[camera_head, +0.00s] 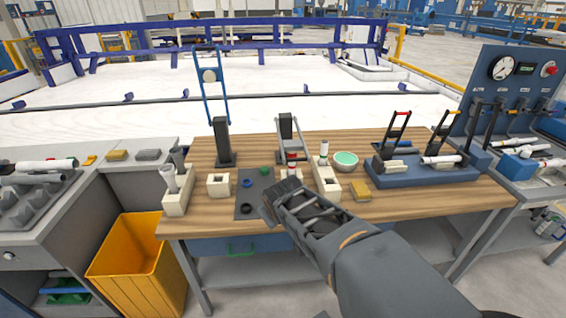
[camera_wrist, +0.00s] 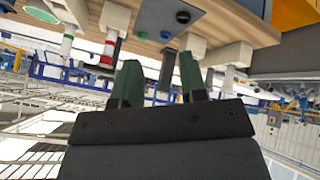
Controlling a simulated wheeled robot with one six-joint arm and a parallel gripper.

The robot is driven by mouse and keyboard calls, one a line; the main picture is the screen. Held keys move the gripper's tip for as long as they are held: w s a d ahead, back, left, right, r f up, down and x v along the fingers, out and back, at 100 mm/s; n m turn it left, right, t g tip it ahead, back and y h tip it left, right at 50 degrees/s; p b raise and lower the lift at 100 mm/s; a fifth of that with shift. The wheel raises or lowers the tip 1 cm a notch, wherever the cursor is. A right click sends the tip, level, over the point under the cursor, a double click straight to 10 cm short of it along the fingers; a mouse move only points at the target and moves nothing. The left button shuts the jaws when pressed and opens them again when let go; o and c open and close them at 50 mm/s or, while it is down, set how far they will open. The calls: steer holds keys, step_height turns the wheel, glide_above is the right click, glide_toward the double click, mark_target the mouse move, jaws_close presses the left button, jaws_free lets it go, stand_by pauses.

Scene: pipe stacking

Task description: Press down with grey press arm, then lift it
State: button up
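The grey press arm (camera_head: 295,128) is a grey frame tilted on a black post (camera_head: 286,126) near the back of the wooden bench. It slants down to the right, near a white pipe with red bands (camera_head: 292,160). My gripper (camera_head: 280,197) is in front of this press, over the front part of the bench. In the wrist view, the green fingers of my gripper (camera_wrist: 158,65) stand apart. A dark post (camera_wrist: 168,68) shows between them, seemingly beyond them. I see nothing held. The press arm's handle is not clear in the wrist view.
A second press with a raised blue arm (camera_head: 210,84) stands left. A blue clamp fixture (camera_head: 425,173) is right.

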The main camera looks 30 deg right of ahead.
steer(key=w+d+r+n+t+h, duration=0.1)
steer(key=w+d+n+t, duration=0.15)
steer(key=d, duration=0.35)
steer(key=w+d+r+n+t+h, duration=0.1)
steer(key=w+d+n+t+h, duration=0.2)
steer(key=d, duration=0.4)
steer(key=n+t+y+b, duration=0.1)
steer(key=n+t+y, duration=0.4)
steer(key=n, duration=0.4)
glide_toward(298, 160)
steer(key=shift+n+g+y, duration=0.25)
steer(key=shift+g+y, duration=0.25)
steer(key=shift+g, duration=0.15)
steer(key=w, duration=0.3)
steer(key=w+d+p, duration=0.1)
steer(key=w, duration=0.3)
steer(key=w+f, duration=0.1)
steer(key=w, duration=0.2)
steer(key=shift+w+d, duration=0.2)
steer(key=shift+w, duration=0.05)
jaws_close()
